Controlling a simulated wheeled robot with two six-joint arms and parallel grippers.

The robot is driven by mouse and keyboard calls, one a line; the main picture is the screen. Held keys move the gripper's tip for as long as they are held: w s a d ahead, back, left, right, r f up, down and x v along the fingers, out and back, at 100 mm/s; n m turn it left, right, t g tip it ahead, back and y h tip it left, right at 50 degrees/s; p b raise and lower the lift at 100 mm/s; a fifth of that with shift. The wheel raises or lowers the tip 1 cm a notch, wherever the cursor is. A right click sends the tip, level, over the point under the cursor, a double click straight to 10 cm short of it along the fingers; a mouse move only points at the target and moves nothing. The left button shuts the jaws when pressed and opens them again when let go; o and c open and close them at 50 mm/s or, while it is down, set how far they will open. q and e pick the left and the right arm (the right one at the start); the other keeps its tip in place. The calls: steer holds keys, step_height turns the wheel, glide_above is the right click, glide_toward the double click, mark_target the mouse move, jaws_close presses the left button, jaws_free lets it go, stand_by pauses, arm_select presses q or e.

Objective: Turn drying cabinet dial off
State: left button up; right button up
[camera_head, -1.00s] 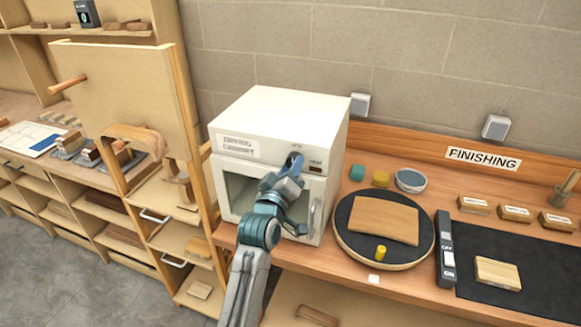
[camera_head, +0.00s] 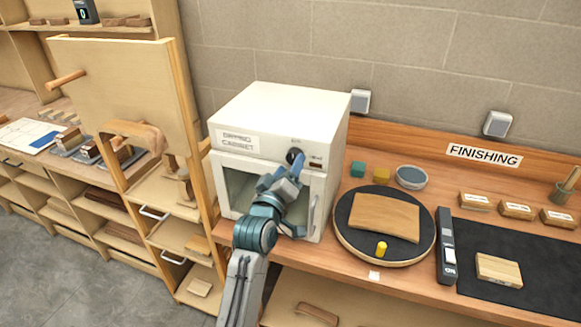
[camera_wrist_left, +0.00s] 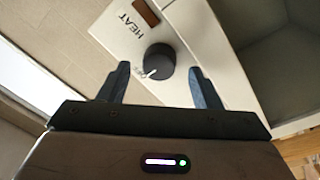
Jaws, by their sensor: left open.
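The white drying cabinet (camera_head: 285,115) stands on the bench with its glass-fronted door closed. Its black round dial (camera_head: 294,156) is on the upper front panel. In the left wrist view the dial (camera_wrist_left: 158,62) shows a white pointer mark at its lower left, by small lettering that looks like "OFF". My left gripper (camera_head: 298,163) is at the front panel by the dial. In the left wrist view its blue fingers (camera_wrist_left: 158,82) are open, one on each side of the dial, with gaps between them and it. My right gripper is not in view.
A round turntable (camera_head: 345,237) with a curved wooden board stands right of the cabinet. Small colored blocks and a round tin (camera_head: 411,177) sit behind it. A wooden shelf unit (camera_head: 190,225) is close on the left. A dark mat (camera_head: 520,260) lies at the right.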

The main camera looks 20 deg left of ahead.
arm_select(q)
steer(key=s+b, duration=0.3)
steer(key=s, duration=0.6)
steer(key=shift+a+f, duration=0.15)
steer(key=shift+f, duration=0.25)
